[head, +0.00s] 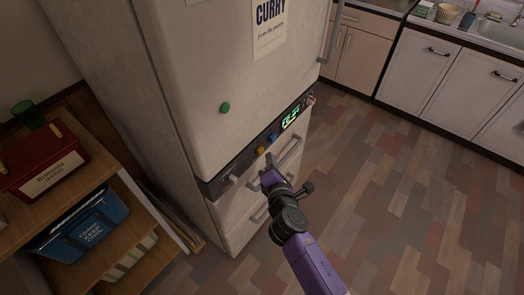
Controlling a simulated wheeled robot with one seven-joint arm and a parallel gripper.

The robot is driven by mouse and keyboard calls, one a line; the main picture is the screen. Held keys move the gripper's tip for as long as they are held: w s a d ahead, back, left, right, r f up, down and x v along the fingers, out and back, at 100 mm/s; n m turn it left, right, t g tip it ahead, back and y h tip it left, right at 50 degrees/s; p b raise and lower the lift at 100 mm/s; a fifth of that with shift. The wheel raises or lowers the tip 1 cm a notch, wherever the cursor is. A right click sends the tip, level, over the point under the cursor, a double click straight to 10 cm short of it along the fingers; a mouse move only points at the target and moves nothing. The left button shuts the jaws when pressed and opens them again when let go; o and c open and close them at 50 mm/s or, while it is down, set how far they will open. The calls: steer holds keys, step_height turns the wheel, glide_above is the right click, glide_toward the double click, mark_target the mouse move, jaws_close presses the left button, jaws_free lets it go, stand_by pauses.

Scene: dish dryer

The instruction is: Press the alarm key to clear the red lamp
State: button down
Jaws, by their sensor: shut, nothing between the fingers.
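A dark control strip (252,146) runs across the front of a tall cream fridge-like cabinet (190,95). It carries a lit green display (290,118), a blue key (272,137), an orange-yellow key (260,150) and a pale knob (234,180) at its left end. The key labels are too small to read, so I cannot tell which is the alarm key. No lit red lamp can be made out. My gripper (267,166) is shut and empty, in front of and just below the orange-yellow key. I cannot tell whether it touches the strip.
Drawers with bar handles (290,151) lie below the strip. A wooden shelf (112,253) with a red box (40,158) and a blue bin (85,222) stands at left. White counter cupboards (420,68) stand at right. The floor (400,190) between is clear.

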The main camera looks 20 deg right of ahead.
steer(key=shift+s+d+p, duration=0.5)
steer(key=shift+s+d, duration=0.3)
steer(key=shift+s, duration=0.2)
steer(key=shift+s+d+p, duration=0.5)
steer(key=shift+s+d, duration=0.25)
steer(key=shift+s, duration=0.25)
